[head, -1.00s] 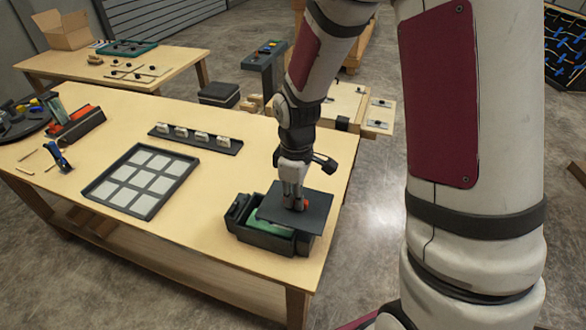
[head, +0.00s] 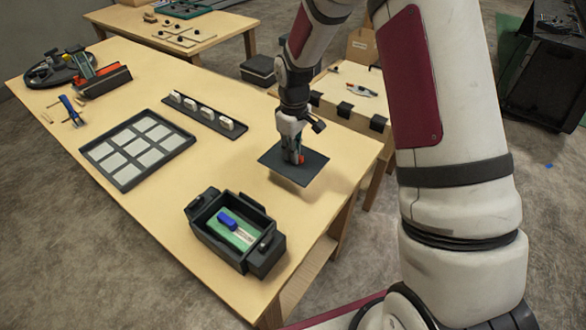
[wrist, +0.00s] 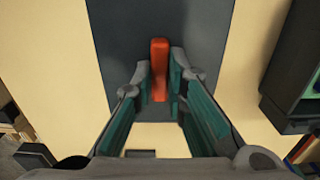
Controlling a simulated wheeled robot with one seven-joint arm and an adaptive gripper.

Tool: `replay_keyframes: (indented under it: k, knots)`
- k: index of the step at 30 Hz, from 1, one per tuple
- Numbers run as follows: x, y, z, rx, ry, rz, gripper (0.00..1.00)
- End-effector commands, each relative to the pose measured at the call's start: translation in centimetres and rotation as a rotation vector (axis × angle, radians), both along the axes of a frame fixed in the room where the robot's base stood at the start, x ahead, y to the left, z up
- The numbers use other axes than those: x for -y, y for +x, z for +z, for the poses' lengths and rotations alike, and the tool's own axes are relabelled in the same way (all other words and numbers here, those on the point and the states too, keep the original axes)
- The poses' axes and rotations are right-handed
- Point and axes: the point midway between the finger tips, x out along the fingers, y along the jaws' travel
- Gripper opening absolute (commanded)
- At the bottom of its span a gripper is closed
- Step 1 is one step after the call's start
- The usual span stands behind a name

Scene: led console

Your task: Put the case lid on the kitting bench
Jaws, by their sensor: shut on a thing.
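The case lid (head: 312,163) is a flat dark plate with an orange handle. My gripper (head: 292,158) is shut on the handle and holds the lid level above the table at its right end; a shadow shows under it. In the wrist view the orange handle (wrist: 159,68) stands between my fingers (wrist: 160,80), with the dark plate (wrist: 115,40) beneath. The open case (head: 218,243) sits at the table's near edge, with a green board (head: 226,236) and a blue part (head: 228,219) inside. I cannot tell which table is the kitting bench.
A tray of pale squares (head: 97,152) and a dark rack with white pieces (head: 238,130) lie left of the lid. A lower table with black clips (head: 330,90) stands behind. The wooden table (head: 150,215) has clear room between case and tray.

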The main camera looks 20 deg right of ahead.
Motion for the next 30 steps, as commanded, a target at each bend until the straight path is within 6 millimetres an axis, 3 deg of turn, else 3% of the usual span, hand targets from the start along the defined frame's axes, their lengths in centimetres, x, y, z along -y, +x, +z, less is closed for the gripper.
replay_keyframes:
  k: [15,29,30]
  knots:
    - [0.0,-0.1,-6.4,-0.002,0.0,0.001,0.0]
    - [0.0,0.0,-7.4,0.001,0.0,0.001,0.0]
    - [0.0,0.0,-7.5,0.001,-0.001,0.001,0.15]
